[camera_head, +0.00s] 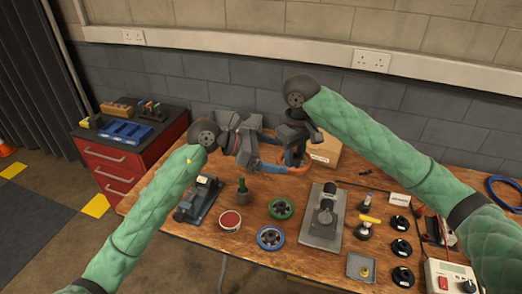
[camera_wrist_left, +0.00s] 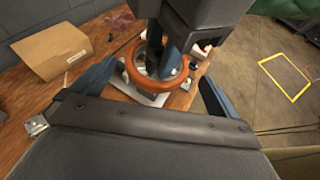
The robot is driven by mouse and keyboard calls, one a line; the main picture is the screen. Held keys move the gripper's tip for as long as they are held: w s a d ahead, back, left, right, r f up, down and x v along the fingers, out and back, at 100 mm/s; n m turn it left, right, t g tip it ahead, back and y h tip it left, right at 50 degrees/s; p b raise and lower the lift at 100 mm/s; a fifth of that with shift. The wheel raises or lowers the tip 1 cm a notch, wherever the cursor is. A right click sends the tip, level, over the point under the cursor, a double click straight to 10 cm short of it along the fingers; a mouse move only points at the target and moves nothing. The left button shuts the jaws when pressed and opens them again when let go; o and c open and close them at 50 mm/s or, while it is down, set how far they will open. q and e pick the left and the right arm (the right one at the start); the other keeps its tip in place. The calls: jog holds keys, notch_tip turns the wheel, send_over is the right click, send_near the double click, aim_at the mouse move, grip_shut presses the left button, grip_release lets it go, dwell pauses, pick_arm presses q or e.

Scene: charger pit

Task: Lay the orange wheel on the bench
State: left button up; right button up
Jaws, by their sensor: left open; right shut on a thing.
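The orange wheel (camera_head: 299,171) is partly hidden behind my grippers in the head view. In the left wrist view the orange wheel (camera_wrist_left: 134,76) shows as a ring around the fingers of my right gripper (camera_wrist_left: 160,62). My right gripper (camera_head: 292,158) points down and is shut on the wheel. My left gripper (camera_head: 268,166) is open and empty, close to the wheel on its left. In the left wrist view its fingers (camera_wrist_left: 152,92) stand apart, with the wheel beyond them. The wooden bench (camera_head: 255,192) lies below; whether the wheel touches it I cannot tell.
A green wheel (camera_head: 281,208) and a blue wheel (camera_head: 270,238) lie on the bench in front. A red-topped tin (camera_head: 230,220), a grey fixture (camera_head: 322,222) and several black discs stand nearby. A cardboard box (camera_head: 325,150) is behind my right gripper.

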aim_at(294, 160)
pick_arm(q)
jog(key=x, duration=0.6)
jog(key=shift+d+f, duration=0.15)
jog(key=shift+d, duration=0.2)
jog(key=shift+w, duration=0.1)
